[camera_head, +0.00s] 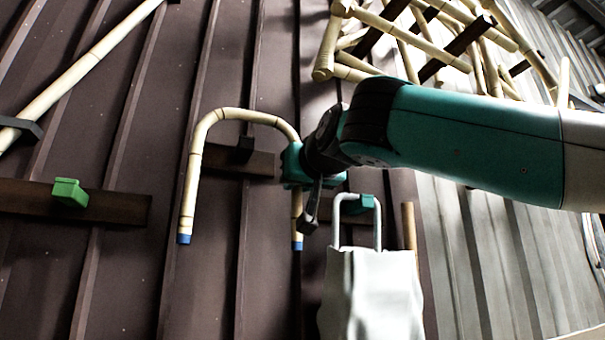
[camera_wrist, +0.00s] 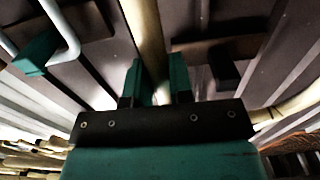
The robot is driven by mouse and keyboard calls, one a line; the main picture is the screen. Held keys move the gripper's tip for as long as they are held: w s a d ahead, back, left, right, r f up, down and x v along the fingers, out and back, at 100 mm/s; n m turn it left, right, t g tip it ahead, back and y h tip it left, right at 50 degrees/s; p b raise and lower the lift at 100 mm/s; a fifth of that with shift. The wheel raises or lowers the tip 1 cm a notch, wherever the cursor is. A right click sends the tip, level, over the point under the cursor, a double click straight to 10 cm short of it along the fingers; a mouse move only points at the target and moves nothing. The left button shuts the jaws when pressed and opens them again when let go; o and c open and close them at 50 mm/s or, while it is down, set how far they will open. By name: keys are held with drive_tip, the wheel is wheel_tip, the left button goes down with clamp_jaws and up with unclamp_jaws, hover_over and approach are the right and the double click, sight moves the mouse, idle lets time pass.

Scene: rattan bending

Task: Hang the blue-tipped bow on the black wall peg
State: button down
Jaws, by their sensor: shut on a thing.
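The blue-tipped bow (camera_head: 190,175) is an upside-down U of pale rattan with blue ends pointing down. My gripper (camera_head: 297,168) is shut on its right leg, just below the bend. In the wrist view, the rattan leg (camera_wrist: 146,40) runs between the two teal fingers (camera_wrist: 155,85). The black wall peg (camera_head: 243,146) sits on a dark wooden board, inside the arch and a little below its top in the head view. The peg also shows in the wrist view (camera_wrist: 222,70), to the right of the held leg. I cannot tell whether the bow touches the peg.
A white bag (camera_head: 372,290) hangs by its handle from a teal peg (camera_head: 366,202) just right of my gripper. A green peg (camera_head: 70,192) on another board is bare. Rattan poles (camera_head: 440,40) are racked above my arm.

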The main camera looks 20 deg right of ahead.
drive_tip(key=shift+w+f+p, duration=0.15)
drive_tip(key=shift+w+f, duration=0.1)
drive_tip(key=shift+w, duration=0.85)
drive_tip(key=shift+w+f+p, duration=0.2)
drive_tip(key=shift+w, duration=0.9)
drive_tip(key=shift+w+f+p, duration=0.15)
drive_tip(key=shift+w+f, duration=0.1)
drive_tip(key=shift+w, duration=0.85)
drive_tip(key=c, duration=0.9)
unclamp_jaws()
drive_tip(key=s+b, duration=0.4)
drive_tip(key=s, duration=1.3)
drive_tip(key=shift+s+b, duration=0.25)
drive_tip(key=shift+b, duration=0.1)
